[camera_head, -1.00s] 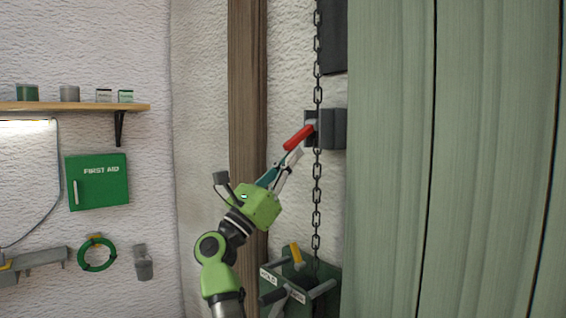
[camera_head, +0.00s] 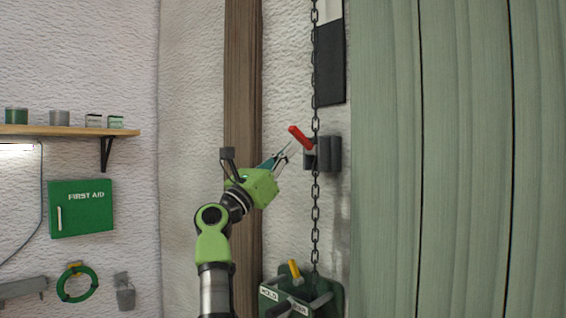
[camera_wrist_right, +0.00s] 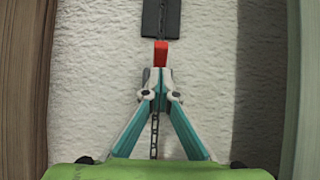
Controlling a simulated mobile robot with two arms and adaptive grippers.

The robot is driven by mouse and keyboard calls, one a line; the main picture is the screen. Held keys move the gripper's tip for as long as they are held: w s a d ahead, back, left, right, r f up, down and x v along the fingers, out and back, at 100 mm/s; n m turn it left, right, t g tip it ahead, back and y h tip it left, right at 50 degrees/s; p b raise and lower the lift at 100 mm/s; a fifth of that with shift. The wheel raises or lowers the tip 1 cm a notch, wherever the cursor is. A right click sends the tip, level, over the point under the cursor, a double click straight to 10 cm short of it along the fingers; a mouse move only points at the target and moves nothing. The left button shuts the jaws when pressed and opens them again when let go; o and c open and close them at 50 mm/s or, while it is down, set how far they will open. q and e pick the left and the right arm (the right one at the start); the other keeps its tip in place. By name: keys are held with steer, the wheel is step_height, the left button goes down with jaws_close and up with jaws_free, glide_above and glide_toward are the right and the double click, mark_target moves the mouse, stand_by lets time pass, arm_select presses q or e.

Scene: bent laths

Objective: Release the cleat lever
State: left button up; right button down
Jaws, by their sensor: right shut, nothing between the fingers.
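The cleat lever (camera_head: 299,136) is a red handle on a dark grey cleat block (camera_head: 331,154) on the wall. It points up and to the left. A dark chain (camera_head: 316,75) hangs vertically past the cleat. My right gripper (camera_head: 288,147) is shut and empty, just left of and below the lever. In the right wrist view the closed fingertips (camera_wrist_right: 161,78) sit just below the red lever (camera_wrist_right: 161,53) and hide part of the cleat; I cannot tell whether they touch. My left gripper is not in view.
A green bracket with a yellow handle (camera_head: 294,270) stands below on the wall. A brown wooden post (camera_head: 243,80) runs behind my arm. Green boards (camera_head: 460,160) fill the right. A shelf (camera_head: 60,131) and a first aid box (camera_head: 82,208) are at left.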

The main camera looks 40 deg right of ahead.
steer(key=shift+a, duration=0.2)
step_height(320, 180, down, 4)
steer(key=a+b, duration=0.2)
steer(key=b, duration=0.2)
arm_select(q)
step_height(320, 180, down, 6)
steer(key=b, duration=0.2)
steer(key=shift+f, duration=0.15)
arm_select(e)
steer(key=a+r, duration=0.4)
steer(key=a, duration=0.5)
steer(key=shift+s+a, duration=0.2)
steer(key=shift+s, duration=0.15)
